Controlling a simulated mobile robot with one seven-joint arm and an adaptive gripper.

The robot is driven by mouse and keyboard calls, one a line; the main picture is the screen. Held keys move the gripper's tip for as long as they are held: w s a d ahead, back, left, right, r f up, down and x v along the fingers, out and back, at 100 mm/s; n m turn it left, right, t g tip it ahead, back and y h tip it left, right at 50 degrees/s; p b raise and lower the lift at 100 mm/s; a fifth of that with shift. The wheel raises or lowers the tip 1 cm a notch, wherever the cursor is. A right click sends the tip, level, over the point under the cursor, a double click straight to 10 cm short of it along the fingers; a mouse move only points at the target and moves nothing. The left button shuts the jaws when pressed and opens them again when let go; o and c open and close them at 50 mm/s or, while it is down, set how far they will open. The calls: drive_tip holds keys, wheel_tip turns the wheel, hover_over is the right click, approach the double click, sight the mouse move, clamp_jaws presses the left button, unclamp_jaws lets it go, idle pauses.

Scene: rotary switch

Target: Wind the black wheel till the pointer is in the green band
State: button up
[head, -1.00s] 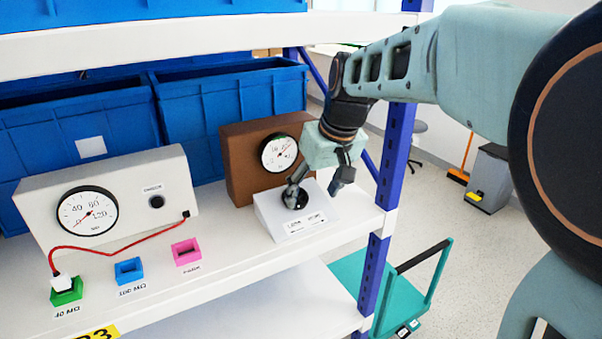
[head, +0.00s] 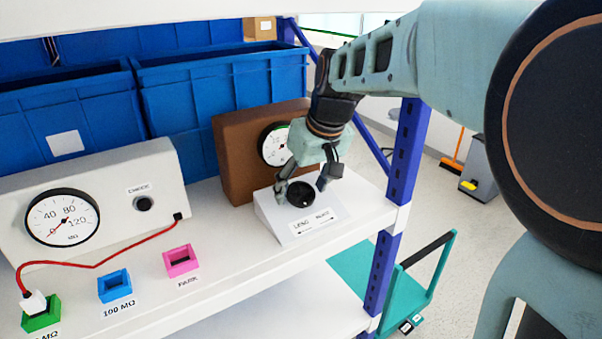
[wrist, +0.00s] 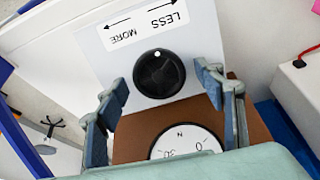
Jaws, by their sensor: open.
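The black wheel (head: 300,194) sits on a white sloped panel (head: 281,229) with a label of arrows. In the wrist view the wheel (wrist: 160,76) has a white dot near the label, which reads LESS and MORE. My gripper (head: 302,187) is open, its fingers on either side of the wheel; in the wrist view the fingers (wrist: 162,82) stand apart with gaps beside it. The round gauge (head: 272,147) on the brown box (head: 232,150) is partly hidden by my gripper. The wrist view shows part of its dial (wrist: 186,146), with N, 30 and 0.
A grey meter box (head: 100,190) stands left, with a red cable (head: 120,254) plugged into the green socket (head: 42,318). Blue (head: 115,288) and pink (head: 181,262) sockets sit in front. Blue bins (head: 215,95) stand behind; a blue shelf post (head: 404,150) is right.

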drive_tip(key=shift+f, duration=0.2)
drive_tip(key=c, duration=1.2)
drive_tip(key=shift+o, duration=0.2)
drive_tip(key=shift+m, duration=0.4)
drive_tip(key=m+p, duration=0.1)
drive_tip(key=m, duration=0.2)
drive_tip(key=shift+r+m, duration=0.1)
drive_tip(key=shift+m, duration=0.3)
drive_tip(key=m+p, duration=0.1)
drive_tip(key=m, duration=0.3)
drive_tip(key=shift+d+p, duration=0.1)
drive_tip(key=shift+p, duration=0.25)
drive_tip(key=m+p, duration=0.1)
drive_tip(key=m, duration=0.4)
drive_tip(key=shift+m+p, duration=0.4)
drive_tip(key=m+p, duration=0.1)
drive_tip(key=m, duration=0.3)
drive_tip(key=shift+d+p, duration=0.1)
drive_tip(key=shift+p, duration=0.2)
drive_tip(key=shift+m, duration=0.4)
